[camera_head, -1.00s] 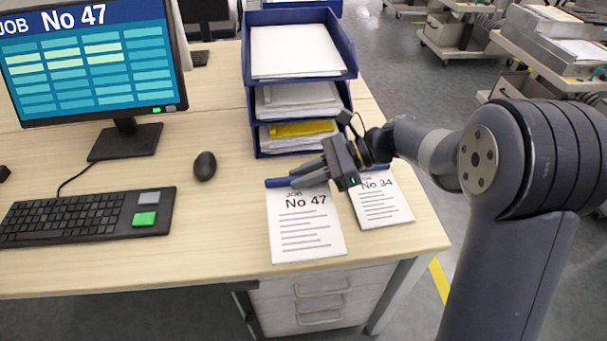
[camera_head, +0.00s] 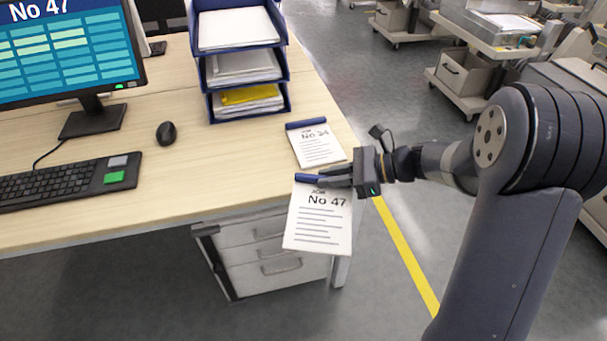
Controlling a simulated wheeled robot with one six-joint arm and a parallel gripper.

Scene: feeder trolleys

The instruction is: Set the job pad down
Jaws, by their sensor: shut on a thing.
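The job pad No 47 (camera_head: 318,224) is a white printed sheet pad with a blue top strip. My gripper (camera_head: 338,178) is shut on its top edge. The pad hangs out past the desk's front right corner, covering part of the drawers from view. The fingertips are partly hidden against the held pad.
A blue tray stack (camera_head: 248,78) with papers stands at the back of the desk. A monitor (camera_head: 70,50), keyboard (camera_head: 60,184) and mouse (camera_head: 166,133) are on the left. Drawers (camera_head: 272,255) stand below the desk. Trolleys (camera_head: 480,50) stand beyond a yellow floor line (camera_head: 405,255).

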